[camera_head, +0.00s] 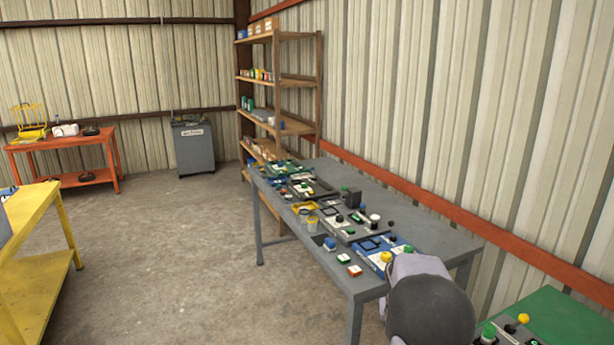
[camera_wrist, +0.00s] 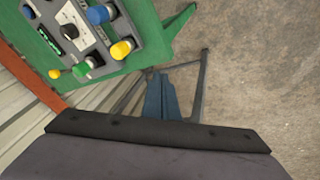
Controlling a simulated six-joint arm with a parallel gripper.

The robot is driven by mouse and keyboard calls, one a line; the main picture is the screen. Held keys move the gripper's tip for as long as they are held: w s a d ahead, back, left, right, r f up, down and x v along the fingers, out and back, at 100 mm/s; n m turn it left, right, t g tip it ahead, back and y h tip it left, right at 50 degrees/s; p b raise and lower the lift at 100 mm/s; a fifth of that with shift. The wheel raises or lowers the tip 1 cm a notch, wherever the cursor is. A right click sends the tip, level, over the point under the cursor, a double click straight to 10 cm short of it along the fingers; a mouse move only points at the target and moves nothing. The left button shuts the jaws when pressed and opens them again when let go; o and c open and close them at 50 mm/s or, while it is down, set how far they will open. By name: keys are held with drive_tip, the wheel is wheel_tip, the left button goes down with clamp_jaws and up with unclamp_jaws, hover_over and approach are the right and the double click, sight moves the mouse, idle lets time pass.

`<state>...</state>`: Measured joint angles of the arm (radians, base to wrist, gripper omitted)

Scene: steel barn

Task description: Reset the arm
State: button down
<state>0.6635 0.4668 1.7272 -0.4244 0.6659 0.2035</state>
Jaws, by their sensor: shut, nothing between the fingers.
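My gripper (camera_wrist: 160,78) shows in the wrist view as two blue-grey fingers lying side by side beyond the dark wrist bar. It is shut and empty. The concrete floor is behind it, and it touches nothing that I can see. My arm (camera_head: 432,308) shows at the lower right of the head view as a pale lilac link and a dark rounded cap. It covers the front corner of the grey table. My gripper cannot be seen in the head view.
A green table (camera_head: 562,318) at lower right bears a control panel (camera_wrist: 70,30) with blue, green and yellow knobs. The grey table (camera_head: 430,228) holds several panels and small blocks along the corrugated wall. Shelves (camera_head: 318,85) stand behind; a yellow bench (camera_head: 38,268) stands left. Floor between is clear.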

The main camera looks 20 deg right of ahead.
drive_tip(key=s+a+n+y, duration=0.3)
drive_tip(key=a+n, duration=0.1)
drive_tip(key=a, duration=2)
drive_tip(key=s+a+f+n+g+y, duration=0.1)
drive_tip(key=s+a+f+n, duration=0.1)
drive_tip(key=s+a, duration=0.9)
drive_tip(key=shift+s+a+f+n+y, duration=0.15)
drive_tip(key=shift+a+f+n+y, duration=0.2)
drive_tip(key=shift+a, duration=0.4)
